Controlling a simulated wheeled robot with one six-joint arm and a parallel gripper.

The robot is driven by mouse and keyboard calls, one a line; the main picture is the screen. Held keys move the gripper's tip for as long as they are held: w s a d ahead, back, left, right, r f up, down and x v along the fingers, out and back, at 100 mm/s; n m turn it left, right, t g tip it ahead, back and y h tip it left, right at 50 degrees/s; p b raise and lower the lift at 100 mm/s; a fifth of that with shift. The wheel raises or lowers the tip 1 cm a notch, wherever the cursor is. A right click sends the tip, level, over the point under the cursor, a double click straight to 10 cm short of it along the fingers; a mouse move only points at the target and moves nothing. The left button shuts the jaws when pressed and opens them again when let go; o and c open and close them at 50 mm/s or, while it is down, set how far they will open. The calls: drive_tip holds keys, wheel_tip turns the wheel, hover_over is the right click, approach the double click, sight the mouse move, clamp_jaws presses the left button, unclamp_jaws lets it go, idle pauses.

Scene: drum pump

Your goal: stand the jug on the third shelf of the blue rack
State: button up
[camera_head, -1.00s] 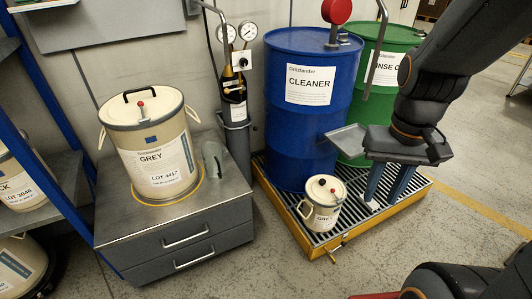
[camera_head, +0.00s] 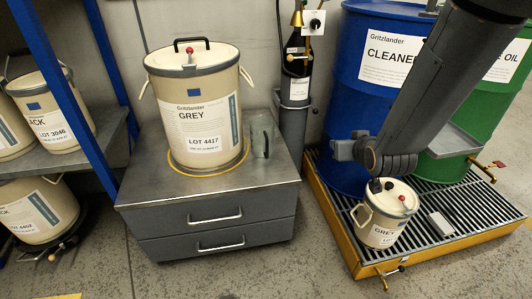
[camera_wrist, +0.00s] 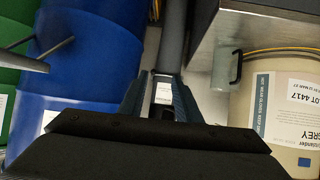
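The jug (camera_head: 262,136), grey and translucent with a dark handle, stands on the metal cabinet top, right of the large GREY drum. It also shows in the wrist view (camera_wrist: 224,68), right of my fingers and apart from them. My gripper (camera_head: 345,150) is in front of the blue drum, well right of the jug. In the wrist view my gripper (camera_wrist: 160,92) has its two fingers spread, with nothing held. The blue rack (camera_head: 70,85) is at the left edge; only some of its shelves (camera_head: 92,152) show, carrying labelled drums.
The large GREY drum (camera_head: 205,110) stands beside the jug on the cabinet (camera_head: 150,195). A gas cylinder (camera_head: 296,90) is behind, to the right. A small GREY can (camera_head: 383,222) stands on the yellow-edged spill pallet (camera_head: 345,235). The floor between cabinet and pallet is clear.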

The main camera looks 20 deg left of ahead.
drive_tip(key=a+f+n+t+y+b, duration=0.1)
drive_tip(key=a+f+n+y+b, duration=0.25)
drive_tip(key=a, duration=0.65)
drive_tip(key=t+y+b, duration=0.1)
drive_tip(key=y+b, duration=0.3)
drive_tip(key=b, duration=0.1)
approach(267, 141)
drive_tip(key=w+a+f, duration=0.2)
drive_tip(key=x, duration=0.2)
drive_tip(key=b+x, duration=0.1)
drive_tip(key=x, duration=0.2)
drive_tip(key=b+x, duration=0.1)
drive_tip(key=x, duration=0.1)
drive_tip(key=shift+w+a+r, duration=0.1)
drive_tip(key=shift+w+r, duration=0.2)
drive_tip(key=shift+r, duration=0.1)
clamp_jaws()
